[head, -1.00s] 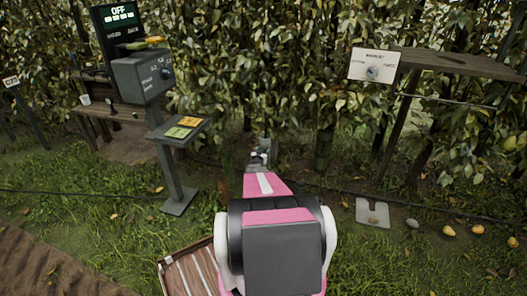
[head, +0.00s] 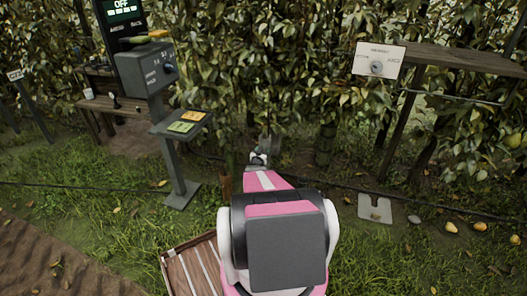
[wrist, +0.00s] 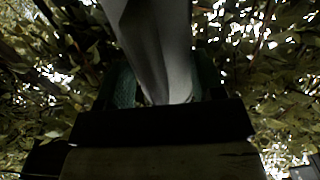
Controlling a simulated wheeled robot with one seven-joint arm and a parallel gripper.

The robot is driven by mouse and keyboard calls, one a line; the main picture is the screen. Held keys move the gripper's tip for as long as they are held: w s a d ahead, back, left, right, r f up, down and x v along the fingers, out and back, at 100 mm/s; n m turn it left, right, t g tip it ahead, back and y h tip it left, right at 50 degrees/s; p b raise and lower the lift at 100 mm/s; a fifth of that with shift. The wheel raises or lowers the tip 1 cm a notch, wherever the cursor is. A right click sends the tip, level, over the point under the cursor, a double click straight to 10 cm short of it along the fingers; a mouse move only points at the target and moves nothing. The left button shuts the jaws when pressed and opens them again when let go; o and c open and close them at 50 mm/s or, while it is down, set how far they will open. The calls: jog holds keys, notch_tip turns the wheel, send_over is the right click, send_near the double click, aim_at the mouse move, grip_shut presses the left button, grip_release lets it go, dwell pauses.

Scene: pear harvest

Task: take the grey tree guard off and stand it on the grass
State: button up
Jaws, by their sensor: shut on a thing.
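The grey tree guard (wrist: 168,45) rises between the two green-padded fingers in the wrist view. My gripper (wrist: 160,95) is shut on it. In the head view, my gripper (head: 260,158) is beyond the pink arm link, near the foot of the hedge. The guard (head: 272,146) shows there only as a small, dim grey shape just above the gripper. Its lower end is hidden by my arm, so I cannot tell whether it touches the ground. Grass (head: 120,190) lies on both sides of my arm.
A grey control post (head: 182,185) with a tilted panel stands to the left. A slatted wooden crate (head: 180,268) is at the front. A pale plate (head: 375,208), a stone (head: 414,219) and several fruits lie to the right. A thin dark line crosses the grass.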

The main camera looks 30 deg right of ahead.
jog(key=shift+v, duration=2.25)
